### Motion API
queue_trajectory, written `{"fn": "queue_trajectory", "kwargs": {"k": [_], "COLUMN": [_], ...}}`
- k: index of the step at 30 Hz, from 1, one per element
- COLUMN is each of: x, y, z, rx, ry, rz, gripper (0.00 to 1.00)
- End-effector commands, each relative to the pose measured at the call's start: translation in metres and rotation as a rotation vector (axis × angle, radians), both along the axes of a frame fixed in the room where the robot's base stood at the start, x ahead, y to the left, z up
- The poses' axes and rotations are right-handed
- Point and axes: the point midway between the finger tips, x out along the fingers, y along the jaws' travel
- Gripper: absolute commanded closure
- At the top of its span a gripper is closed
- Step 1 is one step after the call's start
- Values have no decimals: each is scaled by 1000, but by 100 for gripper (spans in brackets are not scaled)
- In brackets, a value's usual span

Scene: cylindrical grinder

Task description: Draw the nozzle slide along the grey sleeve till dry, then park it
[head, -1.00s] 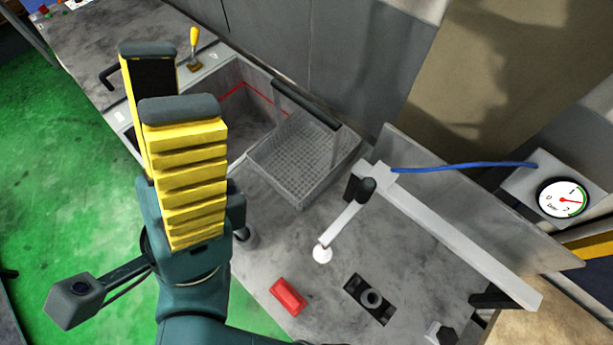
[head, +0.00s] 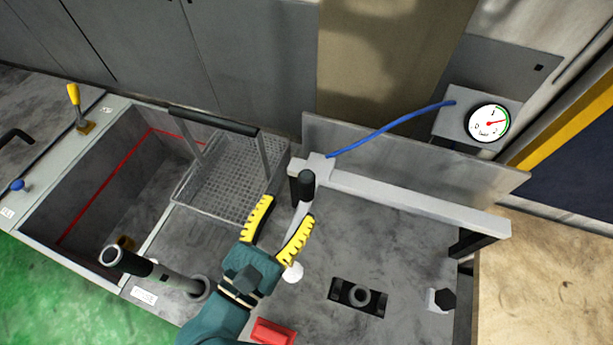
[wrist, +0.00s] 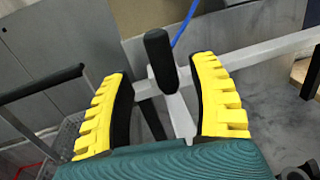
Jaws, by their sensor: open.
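The nozzle slide (head: 318,168) sits at the left end of a pale rail (head: 420,207). It carries an upright black handle (head: 306,185) and a pale arm ending in a white tip (head: 292,272). A blue hose runs from it. The grey sleeve (head: 360,298) appears to be the ring in a black-edged holder right of the tip. My gripper (head: 284,208) is open, with one yellow finger on each side of the slide's arm in the head view. In the wrist view the handle (wrist: 160,58) stands between and beyond the fingertips; I see no contact.
A wire basket (head: 225,180) stands left of the rail, beside an open tank (head: 120,190). A gauge (head: 488,123) hangs at the right. A red block (head: 273,332) lies near the front. A black knob (head: 445,299) is at the bench's right.

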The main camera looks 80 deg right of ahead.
Motion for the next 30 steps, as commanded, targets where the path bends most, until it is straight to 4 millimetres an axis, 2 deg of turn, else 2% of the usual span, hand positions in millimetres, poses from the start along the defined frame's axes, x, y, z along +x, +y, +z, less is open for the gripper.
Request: {"fn": "queue_trajectory", "kwargs": {"k": [3, 9, 13, 20, 30], "x": [-10, -19, -21, -21, -21], "y": [-28, -59, -66, -66, -66], "z": [2, 1, 0, 0, 0], "rx": [0, -1, 0, -1, -1], "ry": [1, 0, -1, -1, 0], "rz": [-7, -4, -1, 1, 0], "gripper": [40, 40, 40, 40, 100]}}
